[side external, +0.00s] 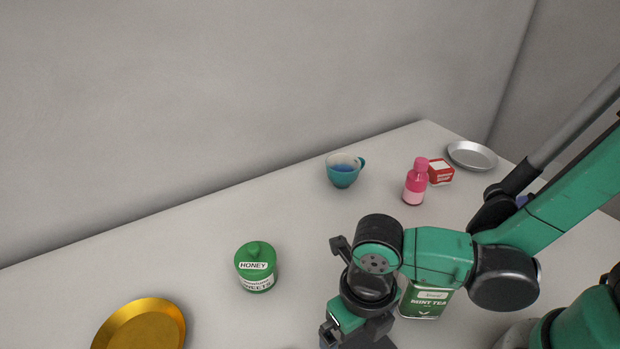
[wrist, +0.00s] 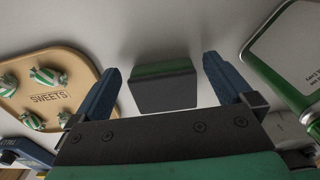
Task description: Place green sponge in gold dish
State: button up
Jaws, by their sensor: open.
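The green sponge (wrist: 162,90) shows in the wrist view as a small block with a green top and a dark grey face. It lies between the two blue fingers of my gripper (wrist: 161,66), with a gap on each side. My gripper is open and holds nothing. In the side external view the sponge is not visible, and my fingertips are hidden or below the lower edge. The gold dish (side external: 140,326) is at the lower left there, cut off by the bottom edge, and looks empty. It lies well left of my gripper.
A mint tea tin (side external: 424,302) is close by my wrist. A sweets tray (wrist: 48,92) lies left of my fingers. A blue cup (side external: 343,170), pink bottle (side external: 415,183), red box (side external: 440,172) and silver dish (side external: 472,155) stand farther back.

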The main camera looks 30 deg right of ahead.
jog(key=shift+f, duration=0.4)
jog(key=c, duration=1.2)
jog(key=shift+r, duration=0.15)
